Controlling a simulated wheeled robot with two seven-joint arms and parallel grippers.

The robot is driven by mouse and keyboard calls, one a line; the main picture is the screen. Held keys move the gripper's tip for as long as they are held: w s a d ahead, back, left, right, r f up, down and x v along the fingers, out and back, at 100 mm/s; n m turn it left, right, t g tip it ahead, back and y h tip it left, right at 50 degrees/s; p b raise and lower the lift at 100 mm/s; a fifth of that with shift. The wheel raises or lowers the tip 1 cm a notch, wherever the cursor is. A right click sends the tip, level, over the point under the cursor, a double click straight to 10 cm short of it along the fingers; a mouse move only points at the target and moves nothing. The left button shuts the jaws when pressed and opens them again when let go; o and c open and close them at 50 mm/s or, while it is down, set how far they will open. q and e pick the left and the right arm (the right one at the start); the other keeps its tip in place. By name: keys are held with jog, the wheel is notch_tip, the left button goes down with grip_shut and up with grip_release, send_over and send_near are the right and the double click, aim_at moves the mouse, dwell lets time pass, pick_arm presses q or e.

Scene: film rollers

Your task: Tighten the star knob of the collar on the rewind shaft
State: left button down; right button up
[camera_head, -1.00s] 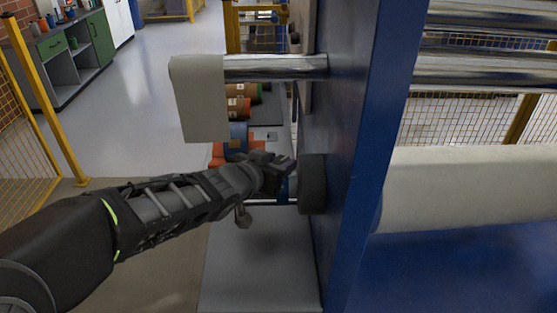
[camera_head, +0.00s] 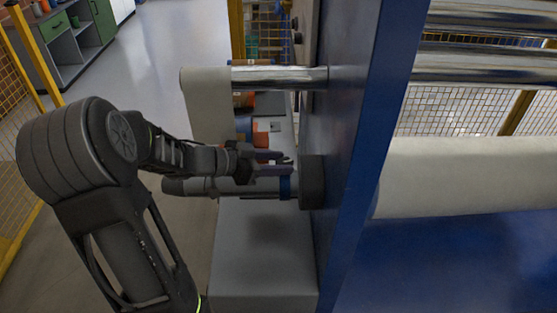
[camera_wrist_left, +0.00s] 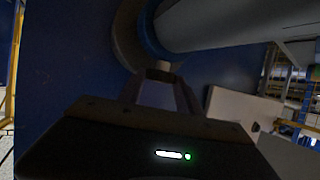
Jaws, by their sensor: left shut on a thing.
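The rewind shaft (camera_head: 235,188) sticks out leftward from a dark round hub (camera_head: 312,182) on the blue machine wall. The blue collar (camera_head: 286,187) sits around the shaft, close to the hub. My left gripper (camera_head: 285,164) is just above the collar. In the left wrist view, my left gripper (camera_wrist_left: 160,88) is shut on the small star knob (camera_wrist_left: 159,71) beside the collar (camera_wrist_left: 148,36). The fingers hide most of the knob, and its star shape is not clear. The shaft (camera_wrist_left: 235,22) runs to the upper right there. My right gripper is not in view.
A shiny roller (camera_head: 280,76) with a pale sheet (camera_head: 207,105) hanging from it is above my left arm. The blue machine wall (camera_head: 350,150) closes off the right side. A grey box-like surface (camera_head: 262,255) lies below the shaft.

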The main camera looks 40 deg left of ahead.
pick_arm(q)
jog(key=shift+w+a+m+g+h, duration=0.1)
jog(key=shift+m+g+h, duration=0.3)
jog(key=shift+m+h, duration=0.25)
jog(key=c, duration=1.1)
grip_release()
jog(key=b+v, duration=0.1)
jog(key=v, duration=0.6)
jog(key=shift+w+a, duration=0.1)
jog(key=shift+w, duration=0.05)
jog(key=shift+s+a+r, duration=0.2)
jog(key=shift+s, duration=0.15)
